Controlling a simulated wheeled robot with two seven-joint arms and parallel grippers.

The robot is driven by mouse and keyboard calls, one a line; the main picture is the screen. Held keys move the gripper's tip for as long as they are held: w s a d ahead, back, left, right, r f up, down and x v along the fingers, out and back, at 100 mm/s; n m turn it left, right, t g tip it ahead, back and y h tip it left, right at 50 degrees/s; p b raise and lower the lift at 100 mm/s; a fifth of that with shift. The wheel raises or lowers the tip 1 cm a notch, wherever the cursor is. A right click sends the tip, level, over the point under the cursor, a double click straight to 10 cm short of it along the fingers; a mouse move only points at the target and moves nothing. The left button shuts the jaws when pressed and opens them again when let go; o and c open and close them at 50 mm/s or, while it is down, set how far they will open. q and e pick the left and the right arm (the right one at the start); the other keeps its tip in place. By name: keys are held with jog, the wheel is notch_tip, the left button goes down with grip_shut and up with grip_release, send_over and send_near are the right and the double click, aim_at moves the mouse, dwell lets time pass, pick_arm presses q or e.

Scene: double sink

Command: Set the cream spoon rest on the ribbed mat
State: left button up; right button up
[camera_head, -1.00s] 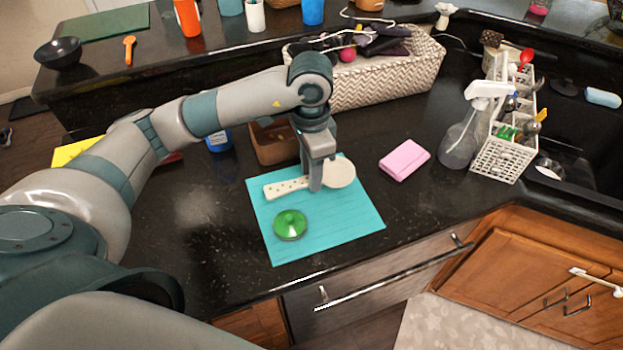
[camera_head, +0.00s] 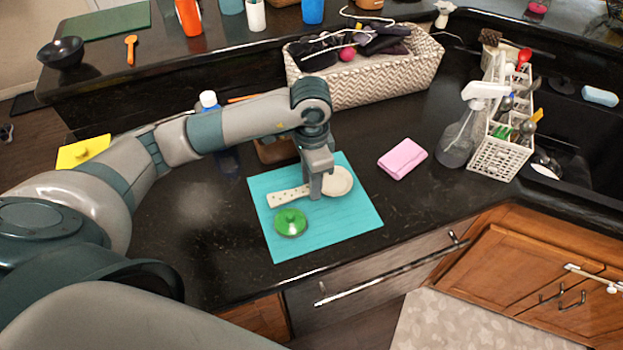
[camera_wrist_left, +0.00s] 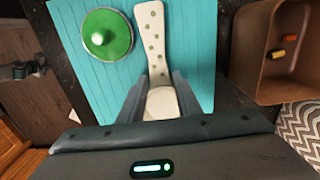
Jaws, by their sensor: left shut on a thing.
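The cream spoon rest (camera_head: 340,182) has a round bowl end and a flat handle with green dots. My left gripper (camera_head: 315,193) points down and is shut on it where the handle meets the bowl. In the left wrist view the spoon rest (camera_wrist_left: 152,45) runs between the two fingers (camera_wrist_left: 160,100), which hide part of it. The spoon rest is over the turquoise ribbed mat (camera_head: 335,228); I cannot tell whether it touches the mat. A green round lid with a knob (camera_head: 291,222) lies on the mat beside the handle. My right gripper is not in view.
A pink sponge or cloth (camera_head: 402,158) lies right of the mat. A brown box (camera_wrist_left: 275,60) stands close behind the mat. A spray bottle (camera_head: 462,130), a white rack (camera_head: 497,158) and a woven basket (camera_head: 375,80) stand farther back.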

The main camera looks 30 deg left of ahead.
pick_arm(q)
jog(key=shift+f, duration=0.15)
jog(key=o, duration=1.2)
jog(key=shift+r, duration=0.25)
jog(key=shift+w+r, duration=0.1)
jog(key=shift+r, duration=0.1)
jog(key=shift+r+b, duration=0.35)
jog(key=shift+b, duration=0.05)
jog(key=shift+r+b, duration=1.95)
jog(key=shift+r, duration=3.45)
